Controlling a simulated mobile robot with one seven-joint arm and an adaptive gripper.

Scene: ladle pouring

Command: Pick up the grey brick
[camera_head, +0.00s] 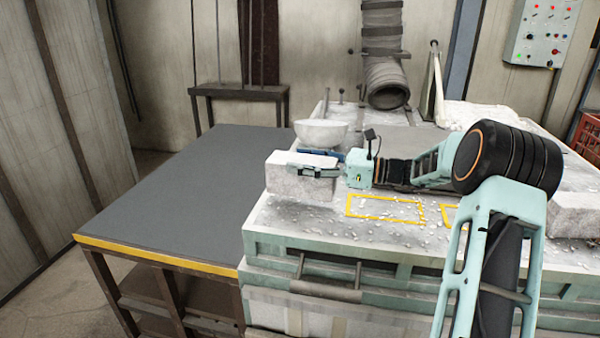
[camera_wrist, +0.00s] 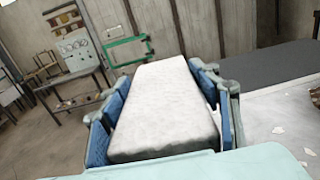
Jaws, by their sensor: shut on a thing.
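The grey brick (camera_head: 300,180) is a pale, speckled block near the left edge of the light worktop in the head view. My gripper (camera_head: 310,171) reaches it from the right, with its fingers along the brick. In the wrist view the brick (camera_wrist: 165,110) lies lengthwise between the blue finger pads of my gripper (camera_wrist: 165,120), one pad on each side. The gripper is shut on it. I cannot tell clearly whether the brick's underside touches the worktop.
A pale bowl (camera_head: 321,132) stands just behind the brick. Another pale block (camera_head: 575,214) lies at the right. Yellow outlines (camera_head: 385,207) mark the debris-strewn worktop (camera_head: 300,226). A dark table (camera_head: 180,190) to the left is bare. A ribbed duct (camera_head: 386,85) hangs at the back.

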